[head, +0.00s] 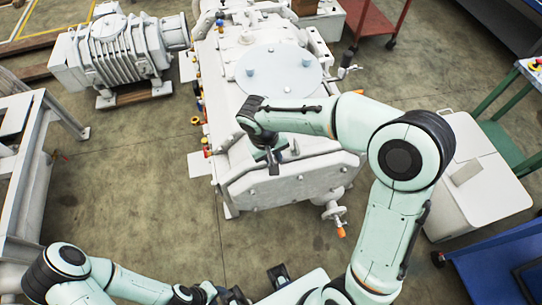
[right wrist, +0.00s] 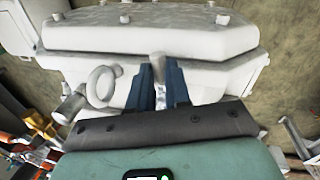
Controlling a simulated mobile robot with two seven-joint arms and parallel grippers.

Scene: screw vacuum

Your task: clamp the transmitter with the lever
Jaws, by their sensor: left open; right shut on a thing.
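My right gripper (head: 274,158) reaches down over the front end of the large white vacuum machine (head: 262,187). In the right wrist view its two blue fingers (right wrist: 159,88) are closed around a small grey rod-like piece with a rounded top (right wrist: 157,66), which looks like the lever. The fingers hide most of this piece. I cannot pick out the transmitter for certain or see whether it is clamped. My left gripper (head: 238,295) is low at the bottom edge of the head view, away from the machine, open and partly cut off.
An orange-handled valve (head: 334,218) sticks out at the machine's front right. A ring (right wrist: 101,86) stands left of the fingers in the right wrist view. A ribbed pump (head: 122,52) is at the back left, and a white box (head: 484,185) stands right.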

